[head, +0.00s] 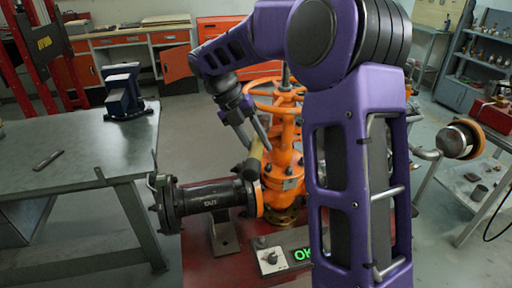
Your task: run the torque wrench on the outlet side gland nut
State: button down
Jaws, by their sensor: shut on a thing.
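The orange gate valve (283,185) stands in the middle, partly hidden behind my arm. A black pipe (205,197) with a white marking that seems to read "OUT" joins its left side by a flange. My gripper (257,146) is at the valve's left side, pointing down, its fingers on the upper end of a tan bar, likely the torque wrench (254,161). The bar slants down beside the valve body, above the black pipe. Its lower end and the gland nuts are too small or hidden to make out.
A control box (272,259) with a knob and a green "OK" display stands in front of the valve. A steel table (75,160) with a blue vise (124,92) is at left. A right-hand bench (465,185) carries metal parts. My arm hides the valve's right side.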

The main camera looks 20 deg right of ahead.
jog(key=shift+w+d+r, duration=0.1)
jog(key=shift+w+d, duration=0.2)
jog(key=shift+w, duration=0.35)
jog(key=shift+w+d+f, duration=0.1)
jog(key=shift+w+d, duration=0.15)
jog(key=shift+w, duration=0.45)
jog(key=shift+w+d+r, duration=0.1)
jog(key=shift+w+d, duration=0.2)
jog(key=shift+w, duration=0.35)
jog(key=shift+w+d, duration=0.15)
jog(key=shift+w, duration=0.2)
jog(key=shift+f, duration=1.45)
dwell(0.5)
jog(key=shift+r, duration=0.3)
dwell(0.6)
jog(key=shift+r, duration=1.4)
